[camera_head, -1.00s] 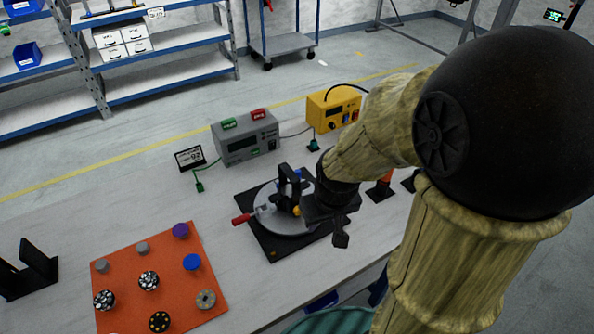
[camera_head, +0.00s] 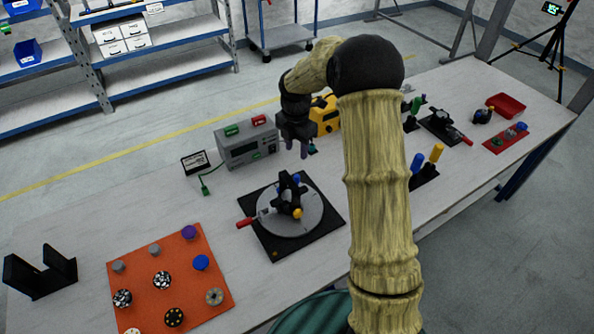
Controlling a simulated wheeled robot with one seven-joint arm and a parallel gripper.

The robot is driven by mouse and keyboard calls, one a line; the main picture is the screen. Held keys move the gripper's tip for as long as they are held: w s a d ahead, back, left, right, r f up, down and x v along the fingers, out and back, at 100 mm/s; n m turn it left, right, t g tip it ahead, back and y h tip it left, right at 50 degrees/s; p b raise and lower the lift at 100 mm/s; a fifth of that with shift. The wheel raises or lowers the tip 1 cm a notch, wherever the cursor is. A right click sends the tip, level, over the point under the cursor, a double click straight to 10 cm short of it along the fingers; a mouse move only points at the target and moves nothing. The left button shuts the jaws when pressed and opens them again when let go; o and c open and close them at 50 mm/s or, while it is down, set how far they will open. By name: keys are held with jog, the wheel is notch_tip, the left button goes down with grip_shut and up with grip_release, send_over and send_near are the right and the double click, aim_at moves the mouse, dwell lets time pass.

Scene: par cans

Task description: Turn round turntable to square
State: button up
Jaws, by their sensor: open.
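The round turntable (camera_head: 313,214) is a grey disc on a square black base plate (camera_head: 274,249) in the middle of the table. A black fixture (camera_head: 288,193) stands on the disc, with a yellow knob (camera_head: 297,213) at its front and a bit of blue on top. A red-tipped handle (camera_head: 245,222) sticks out to the left of the disc. My gripper (camera_head: 297,152) is open and empty, pointing down behind the turntable and apart from it, near the grey box. My arm hides part of the table right of the turntable.
An orange mat (camera_head: 216,268) with several knobs lies at the front left, beside a black bracket (camera_head: 41,272). A grey box (camera_head: 245,146) and a yellow box (camera_head: 323,115) stand behind. Blue and yellow posts (camera_head: 434,154), black fixtures and a red tray (camera_head: 506,105) are on the right.

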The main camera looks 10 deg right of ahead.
jog(key=w+n+p, duration=0.2)
jog(key=w+n, duration=0.2)
jog(key=n, duration=0.1)
jog(key=p, duration=0.4)
send_near(297, 175)
notch_tip(297, 175, down, 10)
jog(key=shift+w+f, duration=0.1)
jog(key=shift+f, duration=0.15)
jog(key=shift+c, duration=0.4)
grip_shut()
